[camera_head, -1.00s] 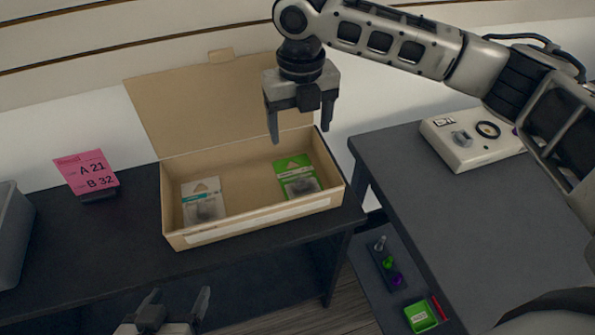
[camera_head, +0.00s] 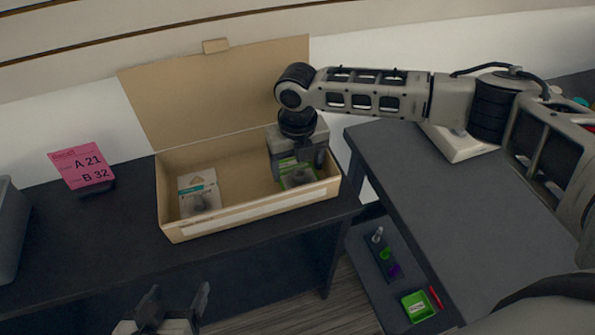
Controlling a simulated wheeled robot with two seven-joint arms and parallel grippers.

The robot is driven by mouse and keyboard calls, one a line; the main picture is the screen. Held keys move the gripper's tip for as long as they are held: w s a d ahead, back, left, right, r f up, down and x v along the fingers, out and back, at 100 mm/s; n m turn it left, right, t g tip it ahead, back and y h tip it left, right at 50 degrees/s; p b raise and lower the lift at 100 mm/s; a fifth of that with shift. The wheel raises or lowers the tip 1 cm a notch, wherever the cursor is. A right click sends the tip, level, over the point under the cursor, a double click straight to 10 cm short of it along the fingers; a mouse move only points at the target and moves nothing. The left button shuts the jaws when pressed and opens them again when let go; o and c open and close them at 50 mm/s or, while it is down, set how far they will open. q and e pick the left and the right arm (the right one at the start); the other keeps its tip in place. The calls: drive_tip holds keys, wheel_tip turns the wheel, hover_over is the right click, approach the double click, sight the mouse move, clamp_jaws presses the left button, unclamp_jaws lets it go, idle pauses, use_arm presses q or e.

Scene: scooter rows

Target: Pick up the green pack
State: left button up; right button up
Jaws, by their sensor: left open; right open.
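The green pack (camera_head: 300,178) stands in the right part of an open cardboard box (camera_head: 262,208). My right gripper (camera_head: 298,180) reaches down into the box, open, with its fingers over and around the upper part of the green pack. The gripper hides part of the pack, and I cannot tell whether the fingers touch it. A white pack (camera_head: 198,193) stands in the left part of the box. My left gripper (camera_head: 178,299) is open and empty at the bottom of the view, in front of the dark table, away from the box.
The box sits on a dark table (camera_head: 110,225), its lid raised behind it. A pink sign (camera_head: 82,167) stands left of it, with a grey bin (camera_head: 8,230) at the far left. A grey table (camera_head: 450,200) is on the right. A small green box (camera_head: 418,306) lies lower down.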

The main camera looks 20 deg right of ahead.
drive_tip(key=c, duration=1.1)
drive_tip(key=shift+r, duration=0.15)
drive_tip(key=shift+r, duration=0.6)
drive_tip(key=s+a+r, duration=0.6)
drive_tip(key=r, duration=0.1)
drive_tip(key=s+a+r, duration=0.3)
drive_tip(key=s+r, duration=0.1)
drive_tip(key=shift+a+r, duration=0.25)
drive_tip(key=shift+a, duration=0.1)
